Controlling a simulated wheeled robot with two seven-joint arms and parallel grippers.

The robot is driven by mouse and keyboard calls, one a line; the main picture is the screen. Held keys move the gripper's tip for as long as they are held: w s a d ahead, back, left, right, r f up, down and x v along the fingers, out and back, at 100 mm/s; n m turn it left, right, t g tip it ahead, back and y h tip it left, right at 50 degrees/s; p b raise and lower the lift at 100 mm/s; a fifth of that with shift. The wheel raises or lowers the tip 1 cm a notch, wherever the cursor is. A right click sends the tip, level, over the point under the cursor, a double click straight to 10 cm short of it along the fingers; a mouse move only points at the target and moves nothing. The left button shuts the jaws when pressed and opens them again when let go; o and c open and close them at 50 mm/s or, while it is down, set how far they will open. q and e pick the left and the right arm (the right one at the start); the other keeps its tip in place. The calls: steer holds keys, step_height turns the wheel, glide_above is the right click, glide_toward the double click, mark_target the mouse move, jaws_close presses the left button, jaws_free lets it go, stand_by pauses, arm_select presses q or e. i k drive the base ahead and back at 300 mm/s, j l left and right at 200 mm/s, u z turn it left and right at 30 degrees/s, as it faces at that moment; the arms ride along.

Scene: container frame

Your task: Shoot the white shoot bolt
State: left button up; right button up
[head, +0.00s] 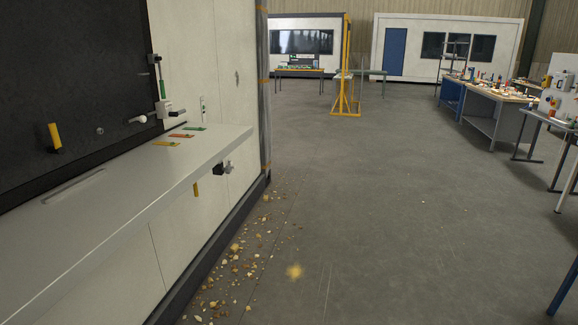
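A slim upright bolt-like fitting (160,82) stands at the right edge of the dark panel on the left, above the pale counter. It has a dark piece (154,59) near its top and a white block (164,108) at its lower end. A pale horizontal handle (138,119) with a dark end sticks out to the left of the block. I take this fitting for the white shoot bolt, but it is small, and I cannot tell whether it is shot or drawn. Neither of my grippers is in view.
The counter (130,190) carries several small coloured tags and juts out in front of the dark panel (70,90). A black fitting (222,168) sticks out below its edge. Debris (235,248) litters the floor alongside. Open floor (380,200) lies to the right, with workbenches (490,110) beyond.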

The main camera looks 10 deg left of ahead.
mark_target(142, 118)
steer(key=i+l+u, duration=0.1)
steer(key=i+u, duration=0.35)
steer(key=i+l+u, duration=0.25)
steer(key=i+u, duration=0.15)
steer(key=i, duration=0.05)
